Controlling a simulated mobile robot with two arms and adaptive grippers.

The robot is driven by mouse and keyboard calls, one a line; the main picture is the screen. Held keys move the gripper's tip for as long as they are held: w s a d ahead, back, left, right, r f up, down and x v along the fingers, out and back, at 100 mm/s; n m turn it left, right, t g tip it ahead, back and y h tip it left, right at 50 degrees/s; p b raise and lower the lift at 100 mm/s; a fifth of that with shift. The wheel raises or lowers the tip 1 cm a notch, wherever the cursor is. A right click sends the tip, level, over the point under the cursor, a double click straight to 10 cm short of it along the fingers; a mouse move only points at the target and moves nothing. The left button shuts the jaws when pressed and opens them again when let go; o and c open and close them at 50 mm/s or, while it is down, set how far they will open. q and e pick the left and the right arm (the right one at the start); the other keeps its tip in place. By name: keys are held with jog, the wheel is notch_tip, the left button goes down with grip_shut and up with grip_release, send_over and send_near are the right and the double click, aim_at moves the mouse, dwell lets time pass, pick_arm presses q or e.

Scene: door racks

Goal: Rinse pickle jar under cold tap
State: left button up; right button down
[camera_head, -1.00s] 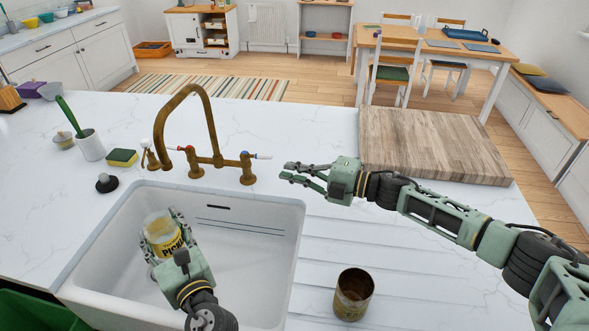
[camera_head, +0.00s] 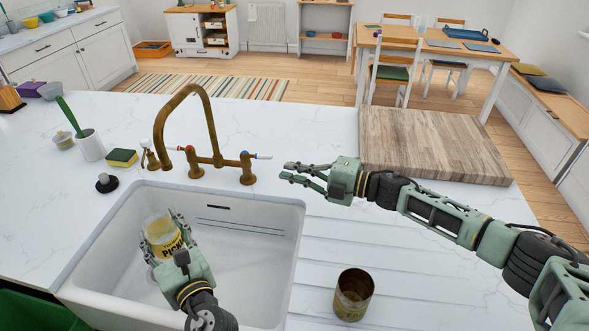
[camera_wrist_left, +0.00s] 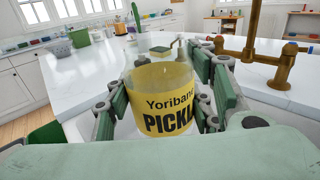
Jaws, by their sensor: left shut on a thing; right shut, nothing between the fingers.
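The pickle jar (camera_head: 162,238), clear above a yellow label, is upright inside the white sink (camera_head: 245,240) at its left side. My left gripper (camera_head: 166,231) is shut around the jar; the left wrist view also shows the jar (camera_wrist_left: 163,98) between its fingers. The brass tap (camera_head: 210,110) arches behind the sink, its spout end beyond the jar. Its blue-marked lever (camera_head: 262,156) points right and its red-marked lever (camera_head: 174,148) points left. No water stream is visible. My right gripper (camera_head: 288,173) is shut and empty, just right of the blue-marked lever and apart from it.
An open tin can (camera_head: 353,293) stands on the drainer right of the sink. A wooden board (camera_head: 435,145) lies behind my right arm. A sponge (camera_head: 122,157), a black plug (camera_head: 107,182) and a brush holder (camera_head: 90,146) stand left of the tap. The sink's right half is clear.

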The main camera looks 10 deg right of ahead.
aim_at(154, 238)
pick_arm(q)
jog(key=shift+s+r+p, duration=0.3)
jog(key=shift+r+p, duration=0.15)
jog(key=shift+p, duration=0.15)
jog(key=s+r+p, duration=0.2)
jog(key=p, duration=0.1)
jog(key=shift+s+a+r, duration=0.15)
jog(key=shift+s+a, duration=0.05)
jog(key=shift+s, duration=0.2)
jog(key=shift+s+a+r+p, duration=0.1)
jog(key=shift+s+r+p, duration=0.4)
jog(key=shift+s+p, duration=0.25)
jog(key=shift+f, duration=0.1)
